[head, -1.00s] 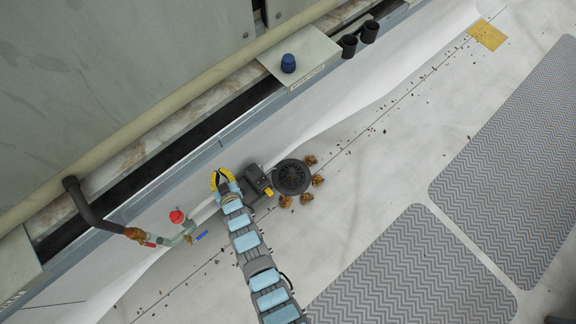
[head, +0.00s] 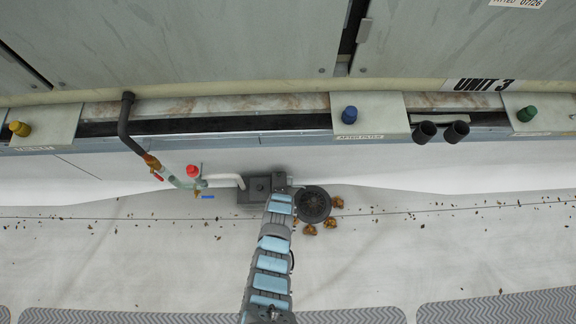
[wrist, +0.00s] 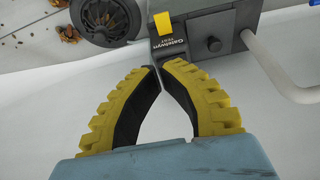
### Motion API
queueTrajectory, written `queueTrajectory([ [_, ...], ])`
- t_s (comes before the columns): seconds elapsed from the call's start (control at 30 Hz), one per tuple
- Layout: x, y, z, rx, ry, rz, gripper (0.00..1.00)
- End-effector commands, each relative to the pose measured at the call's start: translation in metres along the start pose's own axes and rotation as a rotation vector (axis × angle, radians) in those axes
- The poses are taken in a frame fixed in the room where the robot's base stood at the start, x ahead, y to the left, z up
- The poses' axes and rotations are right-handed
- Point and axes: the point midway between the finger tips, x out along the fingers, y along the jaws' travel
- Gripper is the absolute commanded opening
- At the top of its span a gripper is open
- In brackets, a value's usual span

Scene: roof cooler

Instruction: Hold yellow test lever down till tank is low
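The dark pump tank (head: 256,187) sits on the roof against the wall, at the upper end of my arm in the head view. In the wrist view its dark box (wrist: 212,36) fills the top middle, with a label reading "TEST" upside down. The yellow test lever (wrist: 163,23) is a small tab at the box's left corner. My gripper (wrist: 159,67) has yellow ribbed fingers with black pads; the tips meet just below the labelled corner, with nothing seen between them. The tips look apart from the yellow tab; whether they touch the corner I cannot tell. The tank's water level is not visible.
A round black drain grate (head: 312,204) with brown leaf clumps (head: 310,230) lies right of the tank. A white pipe (head: 226,180) and a red-handled valve (head: 193,171) stand left. A ledge with a blue knob (head: 349,114) runs above. The roof in front is mostly clear.

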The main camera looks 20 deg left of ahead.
Motion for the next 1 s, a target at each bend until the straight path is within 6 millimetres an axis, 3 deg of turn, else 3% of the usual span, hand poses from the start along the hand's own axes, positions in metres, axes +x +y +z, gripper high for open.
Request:
queueTrajectory([
  [0.37,0.004,0.0,0.0,0.001,0.002,0.001,0.0],
  [1.0,0.051,0.0,0.002,0.0,-0.002,0.0,0.0],
])
